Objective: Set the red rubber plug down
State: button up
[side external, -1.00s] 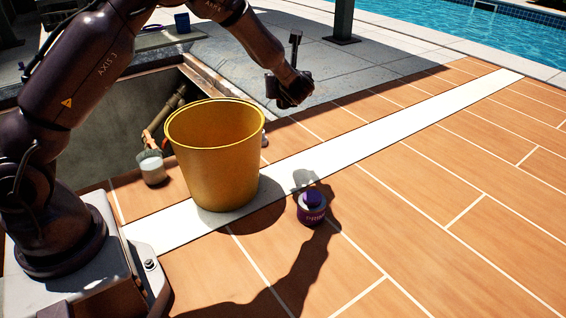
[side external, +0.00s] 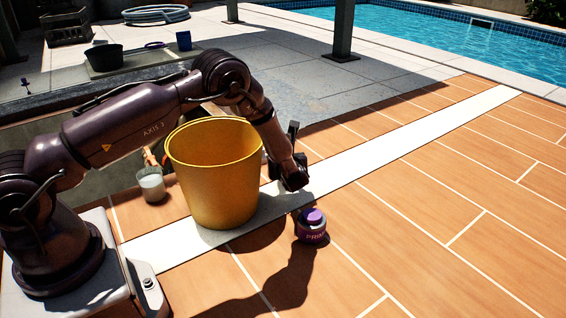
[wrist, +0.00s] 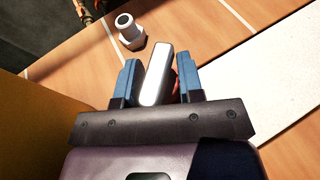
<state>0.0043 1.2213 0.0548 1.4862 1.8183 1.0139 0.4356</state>
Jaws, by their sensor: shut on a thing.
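My gripper (side external: 297,184) is low over the tiles and the white strip, just right of the yellow bucket. In the wrist view its two blue fingers (wrist: 158,80) are some way apart. A small patch of the red rubber plug (wrist: 176,88) shows against the right finger. A silver bar (wrist: 158,72) between the fingers covers most of the plug. The plug cannot be made out in the side view, and I cannot tell whether it touches the floor.
The yellow bucket (side external: 213,178) stands close to the gripper. A purple-lidded can (side external: 311,226) stands in front of it. A white fitting (wrist: 130,32) lies on the tiles beyond the fingers. A cup (side external: 151,184) stands left of the bucket. Tiles at right are clear.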

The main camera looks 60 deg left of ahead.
jog(key=shift+f, duration=0.4)
jog(key=shift+f, duration=0.1)
jog(key=o, duration=0.9)
jog(key=v, duration=1.2)
